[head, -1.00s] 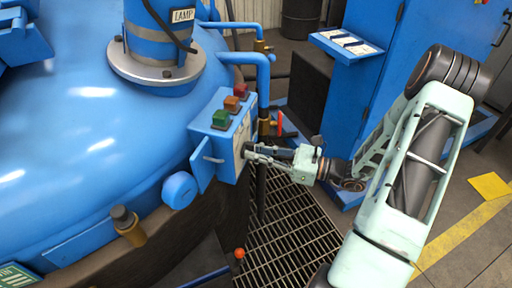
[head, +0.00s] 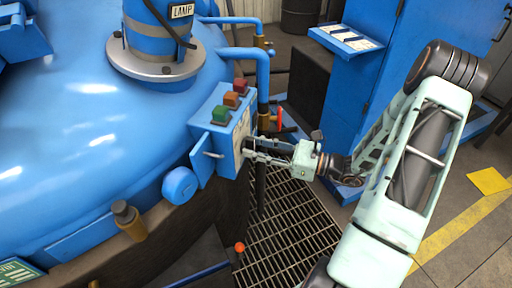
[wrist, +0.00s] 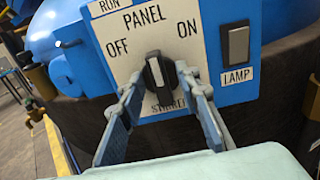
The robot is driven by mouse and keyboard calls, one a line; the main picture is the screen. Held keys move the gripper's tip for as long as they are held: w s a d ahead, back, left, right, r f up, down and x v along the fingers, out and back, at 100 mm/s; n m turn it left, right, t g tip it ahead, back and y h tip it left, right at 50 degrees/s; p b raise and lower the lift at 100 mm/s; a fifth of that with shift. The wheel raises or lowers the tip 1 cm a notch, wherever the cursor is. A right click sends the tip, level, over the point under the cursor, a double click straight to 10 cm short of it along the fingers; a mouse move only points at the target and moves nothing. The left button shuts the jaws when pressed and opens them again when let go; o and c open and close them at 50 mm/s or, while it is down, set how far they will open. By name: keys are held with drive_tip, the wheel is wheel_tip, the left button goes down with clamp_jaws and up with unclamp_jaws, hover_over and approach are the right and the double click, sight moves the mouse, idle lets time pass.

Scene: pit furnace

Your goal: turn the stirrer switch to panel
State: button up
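The stirrer switch is a black knob (wrist: 154,74) with a white mark, on the white label plate (wrist: 114,55) of a blue box. In the wrist view its white mark points up, tilted slightly left, toward the word PANEL. OFF is printed at its upper left and ON at its upper right. The STIRRER label below is partly hidden. My gripper (wrist: 163,82) has one finger on each side of the knob, with the tips close against it. In the head view my gripper (head: 248,156) meets the box's right face, and the knob is hidden.
A grey lamp rocker switch (wrist: 238,44) sits right of the knob. The blue box (head: 207,138) carries green, orange and red buttons on top. A pipe with a red-handled valve (head: 279,119) stands just behind my gripper. Floor grating (head: 285,225) lies below.

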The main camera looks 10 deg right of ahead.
drive_tip(key=shift+d, duration=0.1)
drive_tip(key=v, duration=1.2)
